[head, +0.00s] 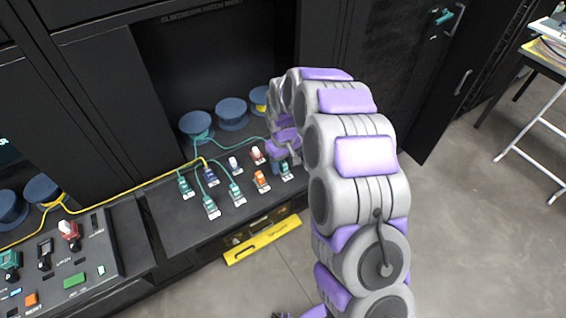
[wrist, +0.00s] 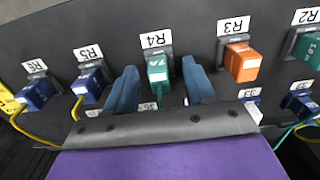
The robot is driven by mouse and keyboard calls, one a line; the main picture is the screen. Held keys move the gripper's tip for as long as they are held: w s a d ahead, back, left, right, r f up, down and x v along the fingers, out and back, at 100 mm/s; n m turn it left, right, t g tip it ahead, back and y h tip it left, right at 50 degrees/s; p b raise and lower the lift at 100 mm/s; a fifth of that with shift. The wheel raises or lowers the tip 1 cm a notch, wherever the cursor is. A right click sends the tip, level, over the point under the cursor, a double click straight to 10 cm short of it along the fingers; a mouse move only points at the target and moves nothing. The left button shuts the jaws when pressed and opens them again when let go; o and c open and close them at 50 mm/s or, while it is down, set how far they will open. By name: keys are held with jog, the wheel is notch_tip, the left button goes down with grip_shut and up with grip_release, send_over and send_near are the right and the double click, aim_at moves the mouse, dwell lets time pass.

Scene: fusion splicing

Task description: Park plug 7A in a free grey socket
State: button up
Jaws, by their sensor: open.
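Plug 7A (wrist: 158,70) is a teal plug with its label showing. It sits at the grey socket marked R4 (wrist: 156,42) in the wrist view and looks seated there. My gripper (wrist: 163,88) is open, with one blue finger on each side of the plug. I cannot tell whether the fingers touch it. In the head view my gripper (head: 286,158) is low over the right end of the plug panel (head: 222,222), by a teal plug (head: 286,171). The gripper's palm hides the lower part of the wrist view.
In the wrist view, an orange plug (wrist: 240,62) is at R3, a teal plug (wrist: 309,48) at R2, and blue plugs at R5 (wrist: 90,84) and beyond. Blue spools (head: 231,113) stand behind the panel. A yellow level (head: 262,240) lies along the front.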

notch_tip(320, 180, up, 17)
jog(key=p, duration=0.3)
jog(key=shift+r, duration=0.1)
jog(key=s+d+r+m, duration=0.1)
jog(key=s+d+r, duration=0.35)
jog(key=s, duration=0.35)
jog(key=s+d+r+m, duration=0.25)
jog(key=s+d, duration=0.25)
jog(key=s, duration=0.4)
jog(key=s+d+f+m+g, duration=0.1)
jog(key=s+d, duration=0.2)
jog(key=s, duration=0.8)
jog(key=s+d+m, duration=0.2)
jog(key=s+d, duration=0.1)
jog(key=s, duration=0.9)
jog(key=shift+d+f+g, duration=0.35)
jog(key=shift+g, duration=0.05)
